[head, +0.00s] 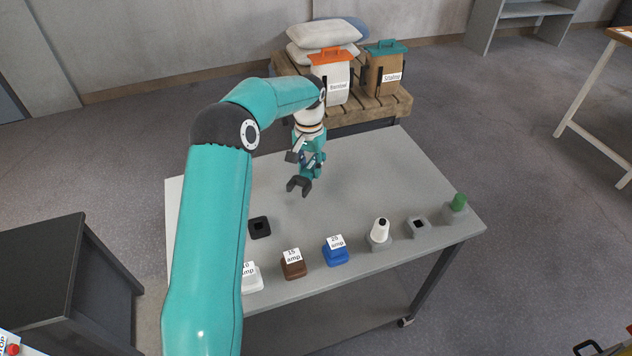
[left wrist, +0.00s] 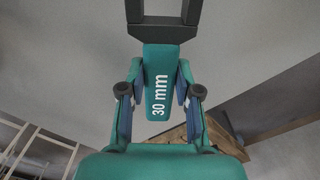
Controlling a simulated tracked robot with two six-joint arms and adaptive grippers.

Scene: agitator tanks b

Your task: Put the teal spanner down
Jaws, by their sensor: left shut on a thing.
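The teal spanner (left wrist: 157,85) fills the middle of the left wrist view, with white "30 mm" lettering on its handle and a dark open-ended fork at the top. My left gripper (left wrist: 159,98) is shut on its handle, one finger on each side. In the head view the gripper (head: 308,160) hangs over the back middle of the grey table (head: 370,175). The spanner's dark fork (head: 300,186) points down and toward the front there. It seems to be clear of the tabletop, but the exact gap cannot be told. My right gripper is not in view.
Along the table's front stand white (head: 251,278), brown (head: 292,265) and blue (head: 336,252) labelled blocks, a white cone (head: 380,230) in a grey holder, an empty-looking holder (head: 417,226) and a green-topped one (head: 458,204). A black socket (head: 259,227) sits left. The table's middle and back right are clear.

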